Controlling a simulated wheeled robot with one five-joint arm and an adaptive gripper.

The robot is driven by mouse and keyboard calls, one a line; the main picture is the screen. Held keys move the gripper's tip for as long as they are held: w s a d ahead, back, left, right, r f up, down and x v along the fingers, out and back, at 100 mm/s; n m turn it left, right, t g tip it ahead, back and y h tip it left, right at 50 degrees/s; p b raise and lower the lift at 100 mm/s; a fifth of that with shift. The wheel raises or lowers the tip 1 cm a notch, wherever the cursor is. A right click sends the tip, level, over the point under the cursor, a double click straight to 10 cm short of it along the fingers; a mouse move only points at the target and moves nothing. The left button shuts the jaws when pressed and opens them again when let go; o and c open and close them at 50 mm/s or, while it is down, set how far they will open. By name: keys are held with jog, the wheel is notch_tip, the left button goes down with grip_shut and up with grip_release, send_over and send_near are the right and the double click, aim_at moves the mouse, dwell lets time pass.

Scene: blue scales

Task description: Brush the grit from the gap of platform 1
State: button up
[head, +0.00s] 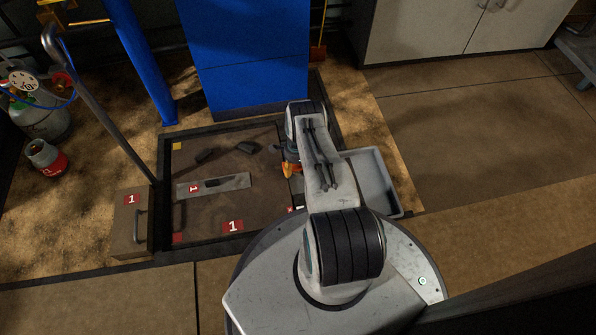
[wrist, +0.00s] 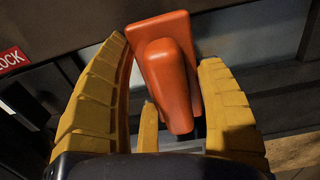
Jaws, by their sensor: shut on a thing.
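Platform 1 (head: 262,205) is a brown plate with a red "1" label, set in a dark frame in the floor. Dark lumps (head: 205,157) lie on its upper part; I cannot tell whether any are grit. The narrow gap along its edge is too small to show grit. My gripper (head: 290,170) is at the platform's right side, partly hidden by my arm. In the wrist view, the yellow fingers of my gripper (wrist: 165,50) are closed around an orange-red handle (wrist: 168,75) with a flat plate behind it. I see no clear brush.
A red label reading "OCK" (wrist: 12,60) is left of the fingers. A slotted grey plate (head: 235,181) lies on the platform. A box marked 1 (head: 127,222) stands left. A grey tray (head: 393,195) is right of my arm. A blue cabinet (head: 250,60) stands behind. Floor at right is clear.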

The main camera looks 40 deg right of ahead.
jog(key=shift+w+d, duration=0.1)
jog(key=shift+w, duration=0.15)
jog(key=shift+s+a+p, duration=0.35)
jog(key=shift+s+p, duration=0.4)
jog(key=shift+p, duration=0.1)
jog(key=shift+s+a+f+p, duration=0.15)
jog(key=shift+s+a+p, duration=0.15)
jog(key=shift+s+p, duration=0.25)
jog(key=shift+s+a+f+p, duration=0.15)
jog(key=shift+s+a+p, duration=0.15)
jog(key=shift+s, duration=0.35)
jog(key=shift+s+a+r+p, duration=0.1)
jog(key=shift+s+a+p, duration=0.4)
jog(key=shift+s+p, duration=0.5)
jog(key=shift+s+a+r+p, duration=0.1)
jog(key=shift+s+a+p, duration=0.35)
jog(key=shift+s+p, duration=0.45)
jog(key=shift+s+a+r+p, duration=0.1)
jog(key=shift+s+a+p, duration=0.55)
jog(key=shift+s, duration=0.55)
jog(key=shift+d, duration=0.15)
jog(key=shift+w+r+p, duration=0.1)
jog(key=shift+r+p, duration=2.35)
jog(key=shift+r, duration=0.55)
